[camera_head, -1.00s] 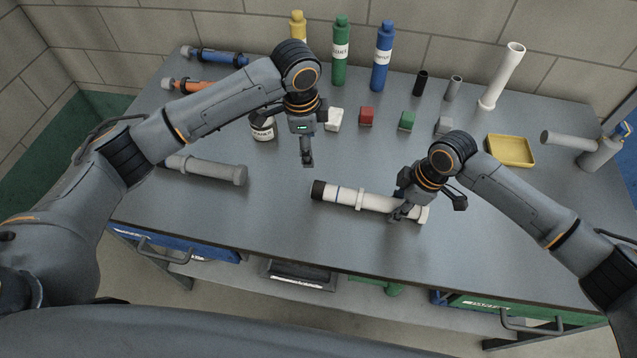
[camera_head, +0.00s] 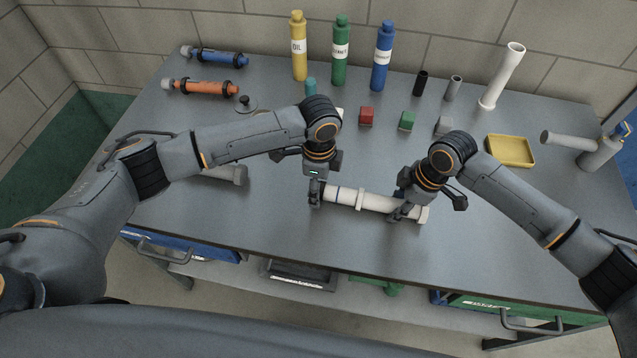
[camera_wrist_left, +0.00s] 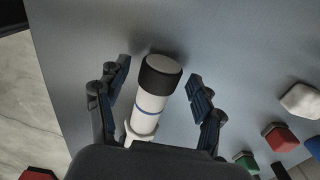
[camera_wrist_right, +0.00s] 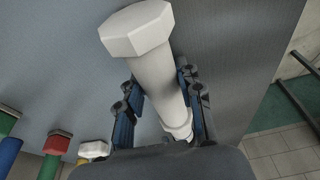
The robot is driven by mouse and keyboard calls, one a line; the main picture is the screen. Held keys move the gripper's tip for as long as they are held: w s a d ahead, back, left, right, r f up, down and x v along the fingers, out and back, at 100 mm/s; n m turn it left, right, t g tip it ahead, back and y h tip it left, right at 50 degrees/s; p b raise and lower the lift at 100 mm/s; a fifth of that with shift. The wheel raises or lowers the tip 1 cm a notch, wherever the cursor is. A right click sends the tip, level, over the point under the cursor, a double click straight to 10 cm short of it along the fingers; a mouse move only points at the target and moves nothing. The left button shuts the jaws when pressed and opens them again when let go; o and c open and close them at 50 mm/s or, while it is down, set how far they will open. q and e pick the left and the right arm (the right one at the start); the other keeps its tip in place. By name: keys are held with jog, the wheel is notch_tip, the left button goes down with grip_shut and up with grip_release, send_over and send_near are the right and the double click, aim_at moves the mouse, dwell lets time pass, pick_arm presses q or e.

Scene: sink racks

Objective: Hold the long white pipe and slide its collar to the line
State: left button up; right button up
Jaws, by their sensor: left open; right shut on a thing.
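The long white pipe (camera_head: 382,203) lies on the table, with a black end cap at its left and a hexagonal head (camera_wrist_right: 137,30) at its right. A thin blue line (camera_wrist_left: 149,109) rings it near the cap. The white collar (camera_head: 360,199) sits around the pipe to the right of that line, apart from it; the left wrist view also shows the collar (camera_wrist_left: 137,135). My right gripper (camera_head: 403,212) is shut on the pipe near its hexagonal end. My left gripper (camera_head: 315,197) is open at the black cap (camera_wrist_left: 161,74), its fingers on either side of the pipe.
A grey pipe (camera_head: 232,174) lies left, partly behind my left arm. Small blocks, including a red one (camera_head: 366,116) and a green one (camera_head: 407,121), stand behind. A yellow tray (camera_head: 511,151) is at right. The table front is clear.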

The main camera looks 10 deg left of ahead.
aim_at(331, 188)
pick_arm(q)
jog(key=shift+f, duration=0.75)
jog(key=c, duration=1.1)
jog(key=shift+d, duration=0.15)
jog(key=shift+s+d, duration=0.1)
jog(key=shift+d, duration=1.25)
jog(key=o, duration=1.1)
jog(key=shift+a, duration=0.1)
